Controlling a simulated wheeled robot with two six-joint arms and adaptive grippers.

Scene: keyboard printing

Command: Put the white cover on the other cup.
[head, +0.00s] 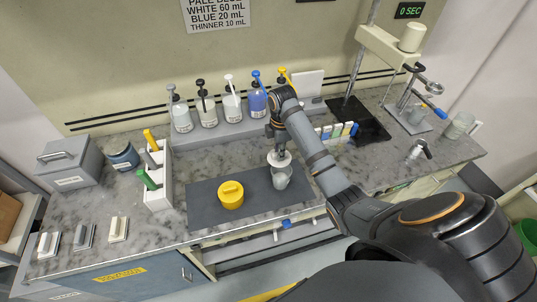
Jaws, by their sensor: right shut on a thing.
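A grey cup (281,179) stands on the dark mat (207,206) in the middle of the counter. The white cover (279,158) is at the top of this cup, in my right gripper (279,150). My right gripper is shut on the cover and points down over the cup. I cannot tell whether the cover touches the rim. A second cup with a yellow cover (231,194) stands on the mat to the left. My left gripper is not in view.
Several pump bottles (231,103) stand on a shelf along the back wall. A white rack (157,178) with coloured handles is left of the mat. A metal stand (355,110) is at the right. The mat's front strip is clear.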

